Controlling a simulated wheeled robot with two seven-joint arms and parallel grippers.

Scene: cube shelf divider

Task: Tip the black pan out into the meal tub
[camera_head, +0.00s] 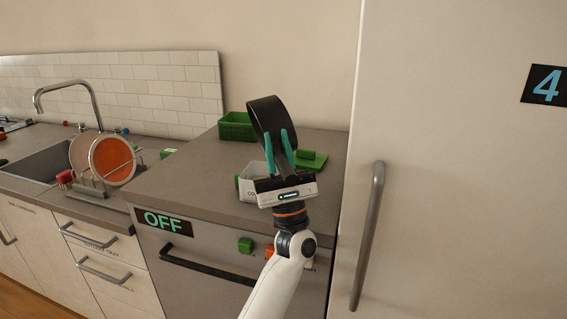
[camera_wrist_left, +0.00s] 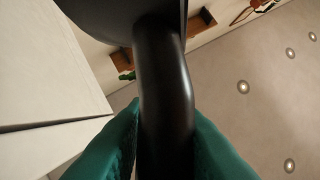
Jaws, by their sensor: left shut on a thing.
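The black pan (camera_head: 264,113) is held up by its handle, tilted steeply on edge, above the grey counter. My left gripper (camera_head: 280,152) has teal fingers shut on the handle. In the left wrist view the dark handle (camera_wrist_left: 163,85) runs between the fingers (camera_wrist_left: 165,145), with part of the pan body (camera_wrist_left: 105,14) at the top. A pale tub (camera_head: 250,171), which looks like the meal tub, stands on the counter behind my gripper. The gripper hides much of it and part of its lettering. The contents of pan and tub cannot be seen. My right gripper is not in view.
A green basket (camera_head: 236,127) stands at the back of the counter. A green lid-like piece (camera_head: 311,160) lies right of the tub. A tall cabinet door with a handle (camera_head: 367,235) borders the right. A dish rack with plates (camera_head: 110,160) stands by the sink at left.

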